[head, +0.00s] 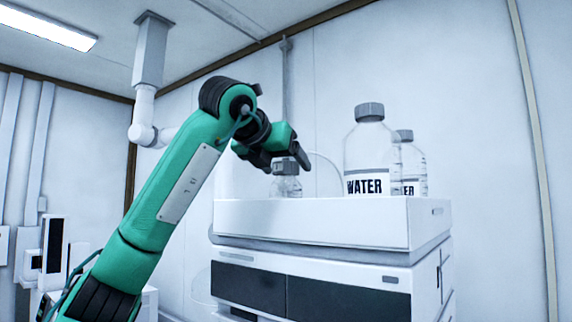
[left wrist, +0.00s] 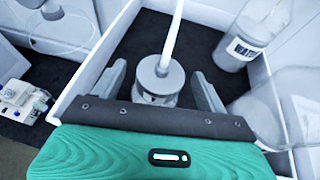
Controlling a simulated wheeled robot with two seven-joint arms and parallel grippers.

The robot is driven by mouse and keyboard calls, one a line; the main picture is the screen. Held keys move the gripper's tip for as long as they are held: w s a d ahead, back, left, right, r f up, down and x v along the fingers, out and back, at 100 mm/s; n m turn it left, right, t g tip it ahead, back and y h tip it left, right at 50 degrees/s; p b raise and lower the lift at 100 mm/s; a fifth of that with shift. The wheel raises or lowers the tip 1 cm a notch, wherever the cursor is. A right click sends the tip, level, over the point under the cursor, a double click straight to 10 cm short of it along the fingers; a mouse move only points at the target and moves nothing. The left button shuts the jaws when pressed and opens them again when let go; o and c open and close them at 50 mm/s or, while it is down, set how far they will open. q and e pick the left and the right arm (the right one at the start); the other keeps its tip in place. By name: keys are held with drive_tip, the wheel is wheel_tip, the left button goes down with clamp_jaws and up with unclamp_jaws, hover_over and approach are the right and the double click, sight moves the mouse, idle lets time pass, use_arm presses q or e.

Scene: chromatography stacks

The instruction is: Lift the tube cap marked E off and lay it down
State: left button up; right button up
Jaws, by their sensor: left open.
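My left gripper (head: 281,162) is open above a small clear bottle (head: 287,187) on top of the white instrument stack. The bottle has a grey cap (head: 286,167), partly hidden by the gripper in the head view. In the left wrist view, the grey round cap (left wrist: 158,78) has a white tube rising from its middle. The open fingers of the left gripper (left wrist: 159,72) stand on either side of this cap, with gaps. No letter E can be read on it. My right gripper is in neither view.
Two clear bottles labelled WATER, one nearer (head: 369,150) and one behind (head: 412,165), stand right of the small bottle on the same stack. The white tray's raised wall (head: 310,222) edges the top. A thin tube arcs behind. Dark tray floor is free around the cap.

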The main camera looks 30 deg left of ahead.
use_arm(q)
drive_tip(key=shift+s, duration=0.1)
drive_tip(key=c, duration=1.1)
drive_tip(key=shift+r, duration=0.2)
drive_tip(key=shift+r, duration=0.55)
wheel_tip(320, 180, up, 7)
drive_tip(key=shift+d+b, duration=0.1)
drive_tip(key=shift+b, duration=0.6)
wheel_tip(320, 180, up, 12)
drive_tip(key=shift+f+p, duration=0.25)
drive_tip(key=shift+p, duration=0.45)
